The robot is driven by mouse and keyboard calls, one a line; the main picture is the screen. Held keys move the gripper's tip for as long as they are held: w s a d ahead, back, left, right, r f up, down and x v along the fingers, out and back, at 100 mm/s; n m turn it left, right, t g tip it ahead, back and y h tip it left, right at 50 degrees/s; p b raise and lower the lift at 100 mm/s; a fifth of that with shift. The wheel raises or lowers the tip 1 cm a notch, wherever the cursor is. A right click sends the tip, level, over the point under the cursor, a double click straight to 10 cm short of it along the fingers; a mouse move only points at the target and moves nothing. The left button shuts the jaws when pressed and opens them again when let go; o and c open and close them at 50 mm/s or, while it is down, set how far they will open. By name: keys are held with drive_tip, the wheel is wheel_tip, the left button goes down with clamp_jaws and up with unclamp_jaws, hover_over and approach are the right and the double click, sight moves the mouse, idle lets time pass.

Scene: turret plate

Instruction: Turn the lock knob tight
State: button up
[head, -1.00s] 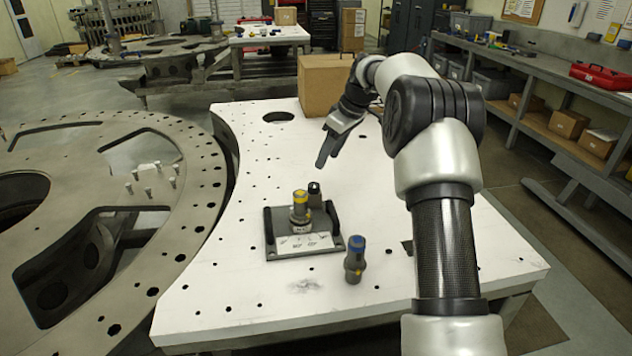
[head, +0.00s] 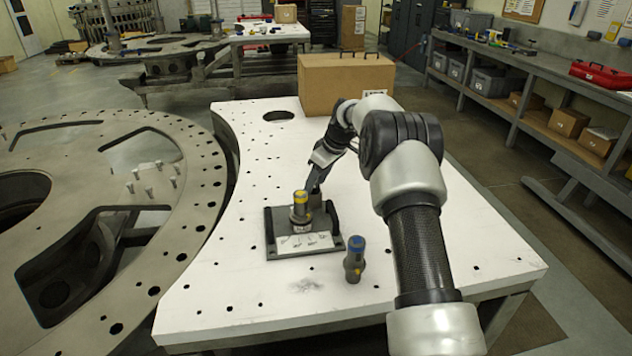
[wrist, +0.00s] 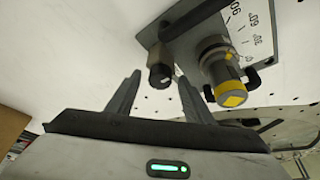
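The dark lock knob (wrist: 160,76) stands on the grey fixture plate (wrist: 185,18), beside a grey cylinder with a yellow top (wrist: 230,85). In the head view the plate (head: 275,247) lies on the white table, with the yellow-topped cylinder (head: 300,207) in front of the knob; my gripper partly covers the knob. My gripper (head: 314,188) is over the knob, pointing down. In the wrist view my gripper (wrist: 156,90) is open, fingers apart, with the knob appearing between and just beyond the tips. I cannot tell whether a finger touches it.
A blue-topped cylinder (head: 355,259) stands on the white table (head: 220,295) right of the plate. A cardboard box (head: 345,84) sits at the table's back. Dark handles (head: 333,217) rise at the plate's sides. A large metal ring (head: 195,200) is at left.

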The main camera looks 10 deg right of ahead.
drive_tip(key=c, duration=0.9)
drive_tip(key=shift+c, duration=0.2)
drive_tip(key=shift+m+b, duration=0.3)
drive_tip(key=m+b, duration=0.1)
drive_tip(key=m+h, duration=0.1)
drive_tip(key=shift+s+a+m+t+b, duration=0.1)
drive_tip(key=shift+a+m+t+b, duration=0.1)
drive_tip(key=shift+m+t+b, duration=0.15)
drive_tip(key=m+h, duration=0.1)
drive_tip(key=m, duration=0.1)
drive_tip(key=shift+m+t+b, duration=0.25)
drive_tip(key=shift+m+b, duration=0.1)
drive_tip(key=m+h, duration=0.1)
drive_tip(key=m, duration=0.3)
drive_tip(key=m+h, duration=0.1)
drive_tip(key=m, duration=0.1)
drive_tip(key=shift+a+r+h+p, duration=0.1)
drive_tip(key=shift+a+h+p, duration=0.2)
drive_tip(key=shift+p, duration=0.05)
drive_tip(key=m+h, duration=0.1)
drive_tip(key=m, duration=0.2)
drive_tip(key=m+g+p, duration=0.1)
drive_tip(key=m, duration=0.1)
drive_tip(key=shift+a+m+h+p, duration=0.1)
drive_tip(key=shift+m+h+p, duration=0.2)
drive_tip(key=shift+m+h, duration=0.1)
